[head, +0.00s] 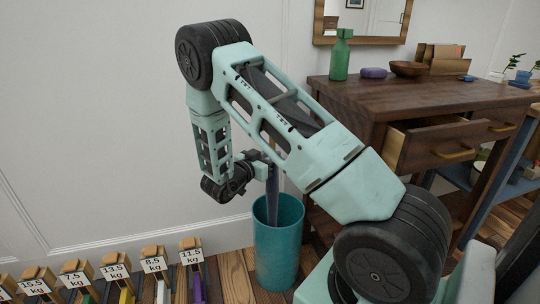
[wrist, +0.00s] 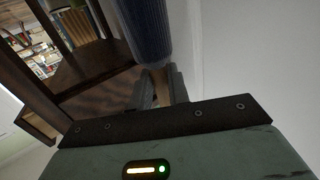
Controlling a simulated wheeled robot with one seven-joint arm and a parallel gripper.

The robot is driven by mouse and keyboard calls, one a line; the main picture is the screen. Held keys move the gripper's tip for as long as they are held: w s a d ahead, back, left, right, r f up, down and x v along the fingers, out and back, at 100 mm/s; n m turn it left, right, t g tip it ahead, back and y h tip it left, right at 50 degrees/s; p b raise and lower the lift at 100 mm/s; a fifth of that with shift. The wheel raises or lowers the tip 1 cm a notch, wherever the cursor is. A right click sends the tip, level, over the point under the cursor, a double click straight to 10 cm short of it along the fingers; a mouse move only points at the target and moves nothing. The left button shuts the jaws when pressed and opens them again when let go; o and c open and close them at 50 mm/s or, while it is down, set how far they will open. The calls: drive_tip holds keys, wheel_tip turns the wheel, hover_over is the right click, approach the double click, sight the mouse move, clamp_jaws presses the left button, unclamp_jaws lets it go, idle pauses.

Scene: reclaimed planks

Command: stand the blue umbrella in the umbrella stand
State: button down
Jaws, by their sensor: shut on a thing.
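The blue umbrella (head: 272,198) hangs upright from my gripper (head: 266,168), its lower part reaching down into the mouth of the teal cylindrical umbrella stand (head: 279,255). How deep its tip sits is hidden by the stand's wall. In the wrist view the furled blue umbrella (wrist: 147,28) runs up from between the fingers of my gripper (wrist: 160,88), which are shut on it. The stand stands on the wood floor beside the dark cabinet.
A dark wooden cabinet (head: 365,98) with an open drawer (head: 430,145) stands right of the stand. A green bottle (head: 341,57), a purple thing and a brown bowl (head: 408,69) are on top. Several weight-labelled items (head: 115,272) line the floor at left. A white wall is close behind.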

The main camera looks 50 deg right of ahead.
drive_tip(key=c, duration=1.3)
unclamp_jaws()
drive_tip(key=shift+o, duration=0.2)
drive_tip(key=a+p, duration=0.3)
drive_tip(key=a, duration=1.4)
drive_tip(key=shift+s+a+r+p, duration=0.15)
drive_tip(key=shift+s+a+p, duration=0.05)
drive_tip(key=shift+s+p, duration=0.2)
